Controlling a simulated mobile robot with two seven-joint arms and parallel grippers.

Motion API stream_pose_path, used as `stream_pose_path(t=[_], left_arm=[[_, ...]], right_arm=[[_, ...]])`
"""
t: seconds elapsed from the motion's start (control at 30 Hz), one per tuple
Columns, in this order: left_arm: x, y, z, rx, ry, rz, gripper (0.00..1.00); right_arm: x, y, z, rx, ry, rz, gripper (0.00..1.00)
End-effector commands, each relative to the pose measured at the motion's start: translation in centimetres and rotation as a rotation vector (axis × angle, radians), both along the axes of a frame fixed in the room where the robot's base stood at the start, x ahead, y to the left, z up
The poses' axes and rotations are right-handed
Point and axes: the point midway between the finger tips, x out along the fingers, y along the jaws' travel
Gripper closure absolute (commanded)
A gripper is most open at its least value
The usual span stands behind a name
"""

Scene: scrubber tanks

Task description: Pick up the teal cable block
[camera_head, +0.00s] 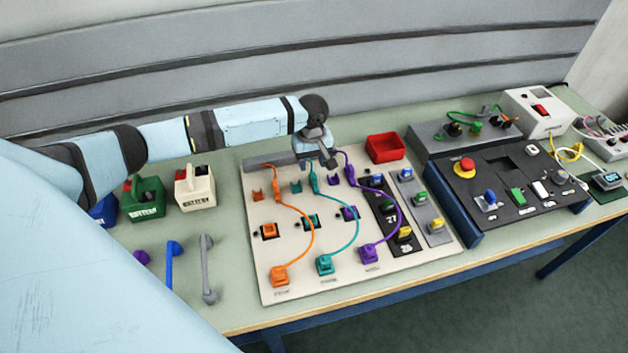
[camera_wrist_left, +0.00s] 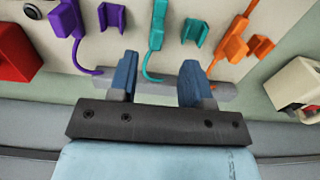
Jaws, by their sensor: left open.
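The teal cable block (camera_head: 325,264) sits near the front edge of the cream board (camera_head: 284,293). A teal cable curves from it back to a teal plug (camera_head: 313,183) at the back of the board. That plug also shows in the left wrist view (camera_wrist_left: 157,30), beside a teal clip (camera_wrist_left: 195,31). My left gripper (camera_head: 325,161) is open and empty over the board's back edge. In the left wrist view its fingers (camera_wrist_left: 158,70) point towards the teal plug, apart from it. The front teal block is not in the left wrist view. My right gripper is not in view.
Orange (camera_head: 279,276) and purple (camera_head: 369,253) blocks with cables flank the teal one. A red bin (camera_head: 385,148) stands behind the board. A dark control panel (camera_head: 500,183) stands at right. Coloured handles and boxes lie at left.

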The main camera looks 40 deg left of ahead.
Motion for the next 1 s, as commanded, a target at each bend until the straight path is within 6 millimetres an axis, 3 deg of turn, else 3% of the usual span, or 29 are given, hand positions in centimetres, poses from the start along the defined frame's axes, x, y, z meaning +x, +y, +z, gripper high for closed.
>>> stream_pose_path(t=[0.23,0.5,0.8,0.87,1.0], left_arm=[[0.0,-0.1,-1.8,0.001,0.001,-0.001,0.55],[0.1,-0.4,-5.7,0.001,0.001,-0.002,0.55],[0.1,-0.4,-6.3,0.000,-0.001,-0.002,0.55],[0.1,-0.4,-6.3,0.001,-0.001,-0.002,0.67],[0.1,-0.4,-6.3,0.001,-0.001,-0.002,0.99]], right_arm=[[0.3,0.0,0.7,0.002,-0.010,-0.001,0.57],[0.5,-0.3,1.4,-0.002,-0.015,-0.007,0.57],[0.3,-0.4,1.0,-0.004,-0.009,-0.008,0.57],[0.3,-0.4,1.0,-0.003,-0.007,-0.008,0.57],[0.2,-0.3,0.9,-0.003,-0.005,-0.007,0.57]])
